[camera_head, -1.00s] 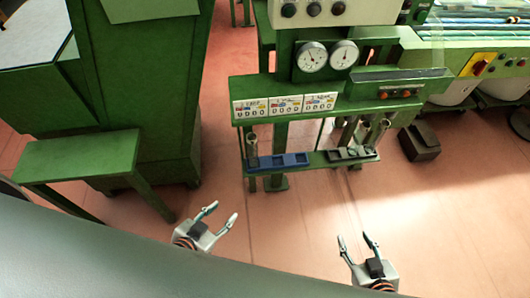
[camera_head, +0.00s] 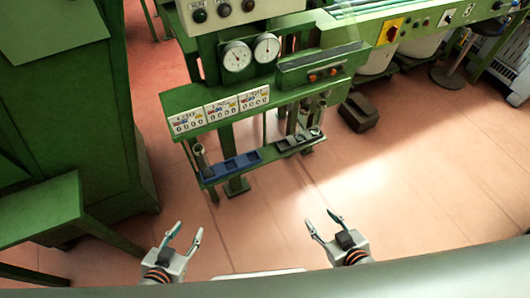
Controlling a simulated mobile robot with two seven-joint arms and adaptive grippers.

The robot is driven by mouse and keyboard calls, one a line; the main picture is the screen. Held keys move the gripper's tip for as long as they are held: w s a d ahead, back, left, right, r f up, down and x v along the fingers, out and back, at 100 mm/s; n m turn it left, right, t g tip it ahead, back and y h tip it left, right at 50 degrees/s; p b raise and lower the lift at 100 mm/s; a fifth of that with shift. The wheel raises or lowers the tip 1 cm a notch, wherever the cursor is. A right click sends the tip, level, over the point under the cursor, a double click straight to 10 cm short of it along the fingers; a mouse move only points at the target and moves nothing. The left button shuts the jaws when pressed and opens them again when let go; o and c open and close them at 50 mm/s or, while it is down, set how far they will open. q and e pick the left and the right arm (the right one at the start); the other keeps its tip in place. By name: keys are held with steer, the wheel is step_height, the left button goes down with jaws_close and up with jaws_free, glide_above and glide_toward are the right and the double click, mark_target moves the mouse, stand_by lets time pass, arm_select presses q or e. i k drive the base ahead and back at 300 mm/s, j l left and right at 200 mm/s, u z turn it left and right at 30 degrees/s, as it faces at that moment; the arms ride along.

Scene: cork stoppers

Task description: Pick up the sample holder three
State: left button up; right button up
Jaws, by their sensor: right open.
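A green test stand shelf (camera_head: 209,183) carries a blue holder (camera_head: 240,162) with compartments and a dark holder (camera_head: 291,142). A grey metal cylinder (camera_head: 199,155) stands upright at the shelf's left end, and another (camera_head: 318,112) is at its right end. I cannot tell which of these is sample holder three. My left gripper (camera_head: 188,229) is open and empty, below the shelf's left end in the picture. My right gripper (camera_head: 320,218) is open and empty, below and right of the shelf. Both are apart from the holders.
Three counter panels (camera_head: 221,108) and two round gauges (camera_head: 252,53) are on the stand above the shelf. A green cabinet (camera_head: 70,100) and a green table (camera_head: 45,208) are at the left. A dark box (camera_head: 358,112) lies on the floor. The reddish floor (camera_head: 430,170) at right is clear.

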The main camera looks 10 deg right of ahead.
mark_target(198, 149)
steer(key=l+u, duration=0.15)
steer(key=u, duration=0.45)
steer(key=l+u, duration=0.3)
steer(key=l, duration=0.15)
steer(key=l+u, duration=0.25)
steer(key=l, duration=0.2)
steer(key=k+l, duration=0.1)
steer(key=l, duration=0.3)
steer(key=k+l+u, duration=0.1)
steer(key=l, duration=0.3)
steer(key=k+l, duration=0.1)
steer(key=l, duration=0.25)
steer(key=k+l+u, duration=0.1)
steer(key=l, duration=0.3)
